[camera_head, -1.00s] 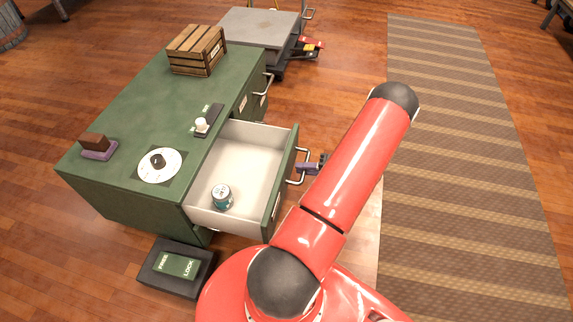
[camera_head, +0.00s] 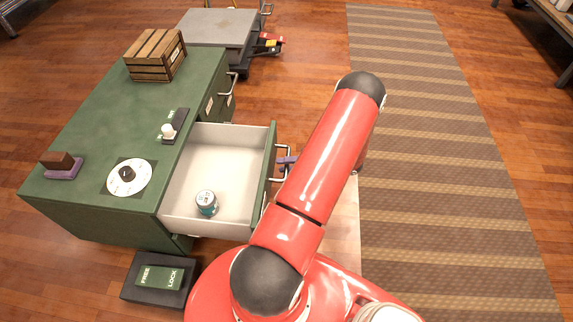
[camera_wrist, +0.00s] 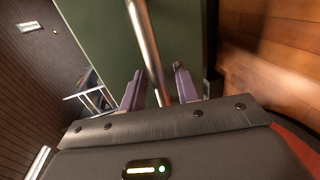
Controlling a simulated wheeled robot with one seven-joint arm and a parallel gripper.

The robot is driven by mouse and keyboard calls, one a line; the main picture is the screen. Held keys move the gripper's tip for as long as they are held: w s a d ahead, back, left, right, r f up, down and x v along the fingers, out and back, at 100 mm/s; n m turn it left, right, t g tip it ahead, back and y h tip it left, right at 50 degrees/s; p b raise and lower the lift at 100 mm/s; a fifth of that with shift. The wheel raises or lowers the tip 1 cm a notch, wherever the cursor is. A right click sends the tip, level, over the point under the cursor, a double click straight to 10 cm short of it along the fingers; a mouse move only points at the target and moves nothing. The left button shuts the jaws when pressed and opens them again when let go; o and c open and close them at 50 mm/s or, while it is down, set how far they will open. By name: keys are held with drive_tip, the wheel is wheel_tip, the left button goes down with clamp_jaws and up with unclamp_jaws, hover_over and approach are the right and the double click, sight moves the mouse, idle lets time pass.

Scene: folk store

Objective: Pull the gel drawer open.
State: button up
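The drawer (camera_head: 215,160) of the green cabinet (camera_head: 95,105) stands well open, its pale inside showing. My gripper (camera_head: 287,162) is at this handle, partly hidden by my red arm. In the wrist view, the handle bar (camera_wrist: 146,38) passes between my two purple fingers (camera_wrist: 158,88). The fingers stand apart, with a visible gap beside the bar.
A wooden crate (camera_head: 155,55), a white dial (camera_head: 129,177), a switch (camera_head: 174,127) and a brown-and-purple stamp-like block (camera_head: 62,165) are on the cabinet top. A black FREE/LOCK pedal (camera_head: 160,279) lies on the floor at its near end. A striped rug (camera_head: 440,150) lies at right.

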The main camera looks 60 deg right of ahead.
drive_tip(key=shift+d, duration=0.1)
drive_tip(key=v, duration=0.7)
drive_tip(key=shift+s, duration=0.35)
drive_tip(key=shift+d, duration=0.1)
